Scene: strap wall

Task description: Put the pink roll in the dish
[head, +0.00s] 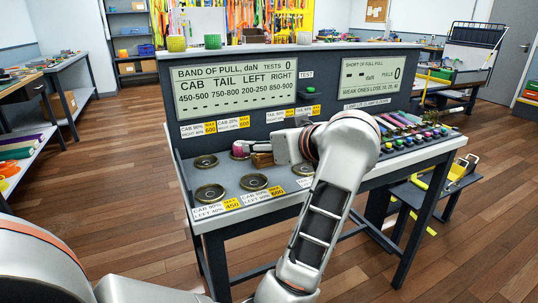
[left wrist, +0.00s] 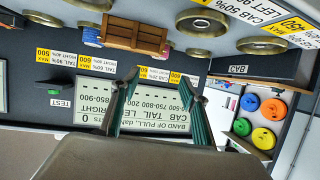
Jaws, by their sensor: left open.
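Brass dishes lie on the grey counter, one (head: 205,162) at the back left and one (head: 254,182) in front; several show in the left wrist view, one at the upper left (left wrist: 43,18). My left gripper (left wrist: 160,100) is open, with nothing seen between its fingers; in the head view it (head: 255,147) is above the counter. My right gripper is out of view.
A brown wooden block (left wrist: 133,35) is on the counter near my left gripper. The display panel (head: 235,85) rises behind. A green button (head: 311,89) sits on the panel.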

